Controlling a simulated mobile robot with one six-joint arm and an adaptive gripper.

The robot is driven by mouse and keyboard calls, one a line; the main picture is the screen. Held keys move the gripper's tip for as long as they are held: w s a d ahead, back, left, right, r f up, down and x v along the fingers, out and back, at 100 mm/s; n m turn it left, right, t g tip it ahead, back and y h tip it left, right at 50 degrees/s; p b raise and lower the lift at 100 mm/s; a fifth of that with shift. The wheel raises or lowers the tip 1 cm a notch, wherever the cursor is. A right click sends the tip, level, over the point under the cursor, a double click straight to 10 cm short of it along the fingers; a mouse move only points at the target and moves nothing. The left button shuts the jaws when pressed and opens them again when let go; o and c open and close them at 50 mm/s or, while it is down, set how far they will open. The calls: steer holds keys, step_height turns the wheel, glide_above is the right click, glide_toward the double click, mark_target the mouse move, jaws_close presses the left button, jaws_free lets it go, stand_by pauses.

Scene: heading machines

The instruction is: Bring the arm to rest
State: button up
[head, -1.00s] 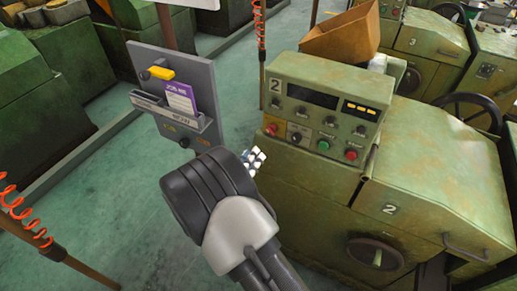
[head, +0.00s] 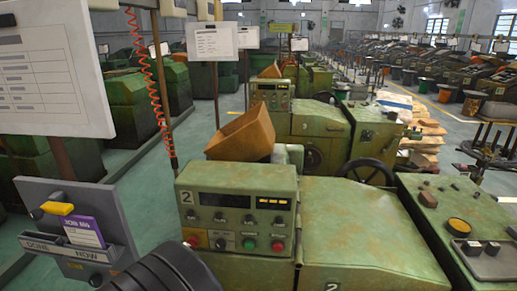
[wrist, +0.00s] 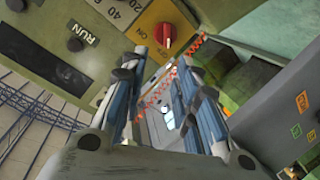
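My arm (head: 165,272) shows in the head view only as a dark rounded link at the bottom edge, in front of machine 2 and beside the card holder. My gripper (wrist: 168,62) is in the wrist view, with its two blue-grey fingers apart and nothing visible held between them. A green machine panel with a red rotary knob (wrist: 165,38) and a RUN label lies beyond the fingertips. I cannot tell whether the fingers touch anything. The head view does not show the gripper.
Machine 2's control box (head: 238,212) stands just right of my arm. A grey card holder (head: 72,235) with a purple job card (head: 84,232) is at the lower left. A white notice board (head: 50,68) is above it. An orange-brown hopper (head: 240,135) is behind the control box.

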steer(key=w+d+r+m+g+y, duration=0.1)
steer(key=w+d+r+g+y, duration=0.1)
steer(key=w+d+r, duration=0.3)
steer(key=s+d+r+m+g+y+b, duration=0.1)
steer(key=s+d+r+g+y, duration=0.15)
steer(key=s+d+r, duration=0.6)
steer(key=s+d+f+m+g+h+b, duration=0.1)
steer(key=s+d+m+g+h, duration=0.3)
steer(key=s+d, duration=2)
steer(key=shift+s+f+m+g+h+b, duration=0.3)
steer(key=shift+s+g+h, duration=0.25)
steer(key=shift+g, duration=0.7)
steer(key=shift+d, duration=0.1)
